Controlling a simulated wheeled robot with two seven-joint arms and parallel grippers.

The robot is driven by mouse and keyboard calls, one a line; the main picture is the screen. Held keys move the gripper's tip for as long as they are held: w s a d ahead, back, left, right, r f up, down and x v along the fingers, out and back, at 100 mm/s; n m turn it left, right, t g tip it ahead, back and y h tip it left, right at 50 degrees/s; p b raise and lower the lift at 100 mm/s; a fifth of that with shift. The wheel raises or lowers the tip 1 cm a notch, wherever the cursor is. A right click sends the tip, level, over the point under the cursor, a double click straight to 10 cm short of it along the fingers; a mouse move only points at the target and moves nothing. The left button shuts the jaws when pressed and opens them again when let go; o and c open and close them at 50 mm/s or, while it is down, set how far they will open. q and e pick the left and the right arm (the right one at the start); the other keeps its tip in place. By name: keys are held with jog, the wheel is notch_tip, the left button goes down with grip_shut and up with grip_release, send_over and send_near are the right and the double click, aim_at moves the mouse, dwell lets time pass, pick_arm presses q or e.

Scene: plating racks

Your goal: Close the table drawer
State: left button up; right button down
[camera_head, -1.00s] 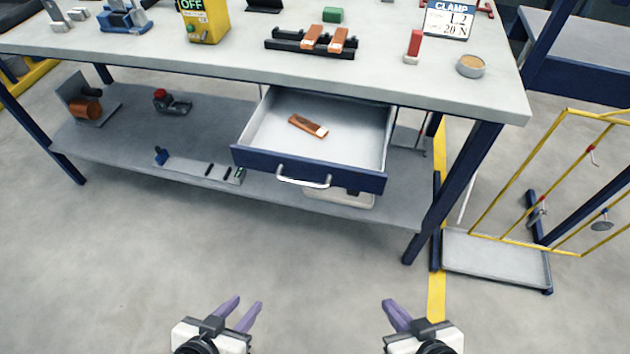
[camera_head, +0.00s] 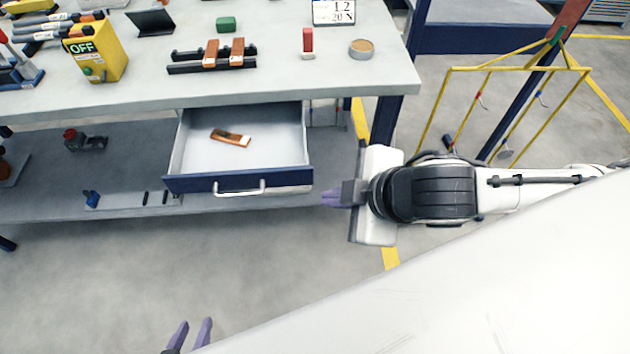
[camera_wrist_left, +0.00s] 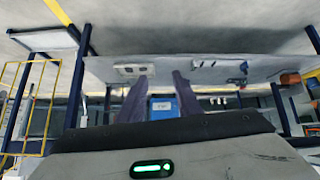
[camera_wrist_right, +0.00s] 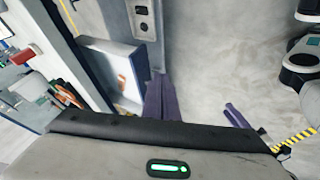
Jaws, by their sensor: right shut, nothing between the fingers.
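The table drawer (camera_head: 290,179) has a dark blue front and a pale inside, and stands pulled out under the worktop. Its silver handle (camera_head: 240,192) faces me. An orange part with a pale end (camera_head: 231,137) lies inside. My right gripper (camera_head: 325,198) is shut and empty, just right of the drawer front's right end; I cannot tell if it touches. The right wrist view shows its fingers (camera_wrist_right: 160,98) near the open drawer (camera_wrist_right: 118,68). My left gripper (camera_head: 196,328) is open and empty, low in front of the table; its parted fingers also show in the left wrist view (camera_wrist_left: 160,82).
The worktop (camera_head: 330,85) carries a yellow box (camera_head: 95,50), a black rack with orange parts (camera_head: 212,62), a red block and a round tin. A lower shelf (camera_head: 60,200) runs beneath. A yellow frame (camera_head: 447,95) stands to the right. Floor in front is clear.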

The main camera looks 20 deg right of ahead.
jog(key=shift+d+b+x, duration=0.3)
jog(key=shift+b+x, duration=1.2)
jog(key=shift+b, duration=0.9)
jog(key=b, duration=0.3)
send_near(299, 184)
jog(key=x, duration=0.4)
jog(key=shift+f, duration=0.2)
